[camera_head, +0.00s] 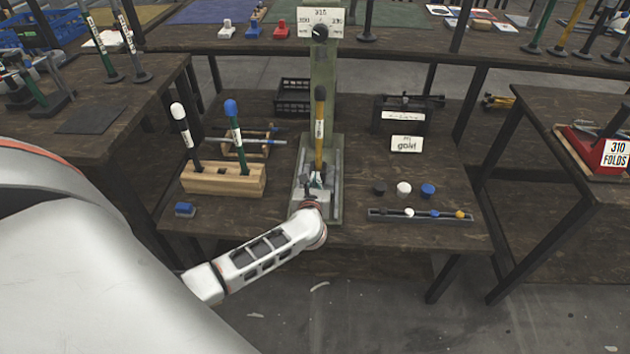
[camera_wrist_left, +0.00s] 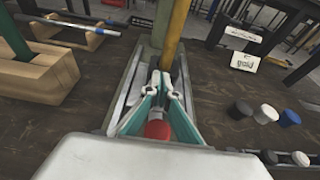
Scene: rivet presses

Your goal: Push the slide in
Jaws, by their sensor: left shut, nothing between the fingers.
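The press (camera_head: 333,155) is a tall grey-green frame with a dial plate at its top. A yellow-handled rod (camera_head: 320,125) with a dark top stands upright in it. At its foot is a pale metal slide bed (camera_head: 330,206); it also shows in the left wrist view (camera_wrist_left: 127,95). My left gripper (camera_head: 316,180) is at this bed, in front of the rod's foot. In the left wrist view my left gripper (camera_wrist_left: 166,78) has its teal fingers together at the tips, and a red rounded part (camera_wrist_left: 157,129) shows below them. The slide itself is largely hidden by my gripper. My right gripper is out of view.
A wooden block (camera_head: 222,180) holding tall handled rods stands left of the press. To the right are three knobs (camera_head: 404,189), a strip of coloured pegs (camera_head: 420,215), a "gold" card (camera_head: 407,144) and a black box (camera_head: 400,113). The table's front edge is mostly clear.

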